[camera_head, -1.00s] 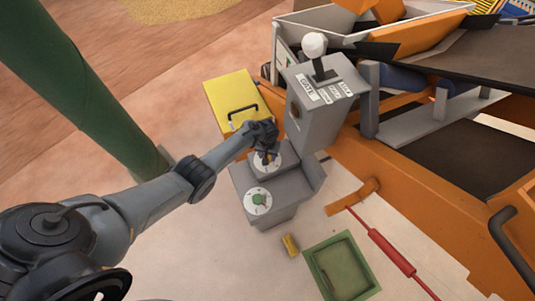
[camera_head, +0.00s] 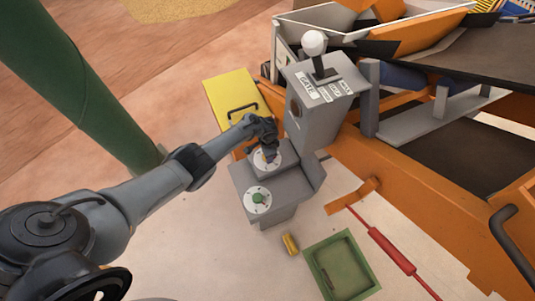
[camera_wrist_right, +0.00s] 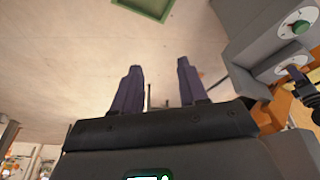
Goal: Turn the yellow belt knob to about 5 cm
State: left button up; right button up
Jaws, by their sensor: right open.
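The grey control box (camera_head: 240,178) carries two white dials. The upper dial (camera_head: 276,163) is the belt knob's; the yellow knob (camera_head: 265,159) on it is mostly hidden by my left gripper (camera_head: 268,153). That gripper points down at the knob, its fingers at or around it; whether they are closed on it cannot be made out. The lower dial (camera_head: 250,208) has a green knob (camera_head: 258,199). In the right wrist view, the green knob (camera_wrist_right: 300,27) and the left fingertips at the other dial show at the right. My right gripper (camera_wrist_right: 158,66) is open and empty, with its fingers apart.
A grey post with a white-ball lever (camera_head: 314,43) and a label reading GATE stands just behind the dials. A yellow case (camera_head: 222,97) lies to the left.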

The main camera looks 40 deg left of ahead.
pick_arm(q)
jog(key=m+b, duration=0.1)
jog(key=m, duration=0.5)
jog(key=shift+f, duration=0.1)
jog(key=shift+m+b, duration=0.4)
jog(key=shift+m, duration=0.5)
jog(key=o, duration=1.1)
jog(key=shift+c, duration=0.2)
notch_tip(320, 180, up, 11)
jog(key=p, duration=0.5)
jog(key=shift+p, duration=0.4)
